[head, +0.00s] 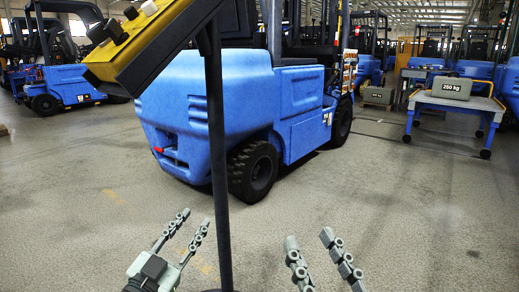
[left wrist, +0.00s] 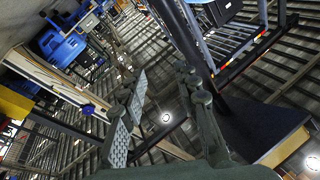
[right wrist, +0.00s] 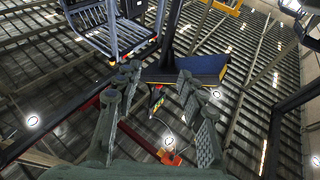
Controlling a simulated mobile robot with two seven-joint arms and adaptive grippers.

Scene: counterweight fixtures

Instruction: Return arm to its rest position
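My left gripper (head: 194,218) is low in the head view, just left of a thin black post (head: 216,150). Its two fingers are apart with nothing between them. My right gripper (head: 309,237) is low and right of the post, its fingers also apart and empty. The left wrist view shows the left gripper's spread fingers (left wrist: 160,85) pointing up toward the ceiling. The right wrist view shows the right gripper's spread fingers (right wrist: 155,75), also toward the ceiling. Most of both arms is out of view.
The post carries a tilted yellow and black control box (head: 150,45) with knobs. A blue forklift (head: 215,95) stands behind it. The floor around the grippers is clear.

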